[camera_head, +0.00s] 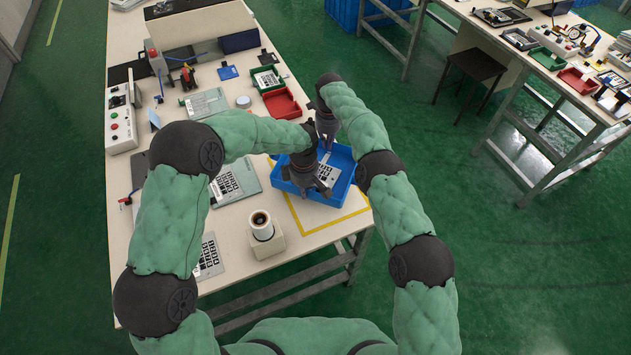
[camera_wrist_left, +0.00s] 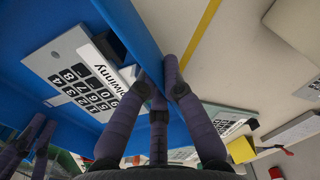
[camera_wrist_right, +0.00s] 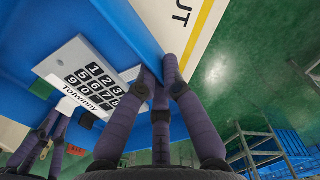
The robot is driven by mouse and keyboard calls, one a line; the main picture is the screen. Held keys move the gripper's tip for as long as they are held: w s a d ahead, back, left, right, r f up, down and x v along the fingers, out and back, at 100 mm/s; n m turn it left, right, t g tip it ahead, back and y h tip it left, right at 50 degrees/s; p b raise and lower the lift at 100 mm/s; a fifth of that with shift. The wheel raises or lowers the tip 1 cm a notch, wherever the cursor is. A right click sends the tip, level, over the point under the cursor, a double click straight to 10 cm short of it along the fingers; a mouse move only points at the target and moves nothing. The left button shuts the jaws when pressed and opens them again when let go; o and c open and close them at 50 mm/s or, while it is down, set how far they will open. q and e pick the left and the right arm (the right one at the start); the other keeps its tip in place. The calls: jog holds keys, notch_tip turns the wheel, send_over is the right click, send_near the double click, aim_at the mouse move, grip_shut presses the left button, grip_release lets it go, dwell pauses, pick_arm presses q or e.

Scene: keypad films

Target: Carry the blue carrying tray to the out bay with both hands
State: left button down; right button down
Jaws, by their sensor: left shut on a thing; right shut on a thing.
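The blue carrying tray (camera_head: 343,187) is at the right edge of the near table, over the yellow-outlined out bay (camera_head: 331,224). I cannot tell whether it rests or hangs just above. A keypad film (camera_wrist_left: 85,78) lies in it, also seen in the right wrist view (camera_wrist_right: 90,76). My left gripper (camera_head: 322,184) is shut on the tray's near wall (camera_wrist_left: 132,28). My right gripper (camera_head: 326,140) is shut on the opposite wall (camera_wrist_right: 122,22). The yellow line (camera_wrist_right: 206,28) and the letters "UT" show beside the tray in the right wrist view.
A white cup (camera_head: 262,228) on a block stands left of the tray. A green folder-like panel (camera_head: 236,183) lies behind it. Red (camera_head: 281,103) and green (camera_head: 267,79) trays stand farther back. Green floor is open to the right, before a second table (camera_head: 560,80).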

aim_at(327, 151)
pick_arm(q)
jog(key=shift+f, duration=0.2)
pick_arm(e)
jog(key=shift+f, duration=0.2)
